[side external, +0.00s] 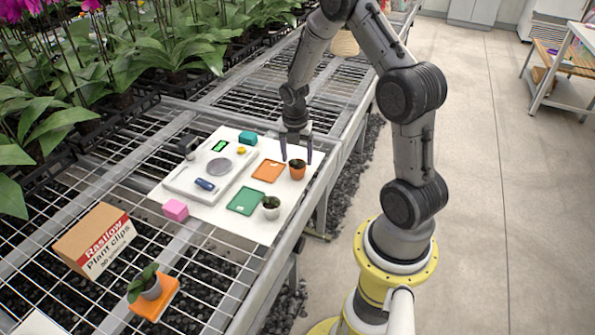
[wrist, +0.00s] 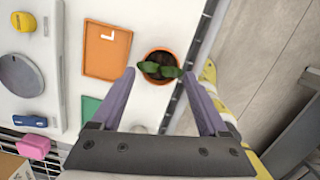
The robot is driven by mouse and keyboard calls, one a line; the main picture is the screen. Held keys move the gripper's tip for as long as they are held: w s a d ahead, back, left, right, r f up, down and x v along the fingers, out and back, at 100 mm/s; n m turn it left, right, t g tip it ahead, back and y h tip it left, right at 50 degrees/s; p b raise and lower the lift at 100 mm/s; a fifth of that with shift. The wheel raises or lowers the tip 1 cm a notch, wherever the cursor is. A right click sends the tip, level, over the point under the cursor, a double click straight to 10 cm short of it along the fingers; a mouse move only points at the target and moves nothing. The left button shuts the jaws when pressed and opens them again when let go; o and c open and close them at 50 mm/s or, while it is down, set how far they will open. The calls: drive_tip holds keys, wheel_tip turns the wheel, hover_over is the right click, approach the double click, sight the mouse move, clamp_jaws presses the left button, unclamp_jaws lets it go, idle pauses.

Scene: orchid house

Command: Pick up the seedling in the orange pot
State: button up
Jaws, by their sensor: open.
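The seedling in the orange pot (side external: 297,170) stands upright on the white board near its right edge. In the wrist view its green leaves (wrist: 160,70) lie over the dark soil, and the orange pot rim (wrist: 147,56) shows around them. My gripper (side external: 297,158) is open and points down at the pot. In the wrist view my gripper's two purple fingers (wrist: 158,78) are spread, one on each side of the pot's near part. Nothing is between them in a grip. I cannot tell the exact height of the fingertips against the rim.
An orange tray (side external: 268,171) lies left of the pot. A green tray (side external: 246,201) and a white-potted plant (side external: 271,207) are nearer. A cardboard box (side external: 92,240) stands on the mesh bench.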

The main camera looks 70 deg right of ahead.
sight(297, 166)
drive_tip(key=shift+d+f, duration=0.2)
drive_tip(key=shift+f, duration=1.1)
drive_tip(key=shift+d+f, duration=0.2)
drive_tip(key=shift+f, duration=1.1)
drive_tip(key=c, duration=1.1)
drive_tip(key=shift+r, duration=0.2)
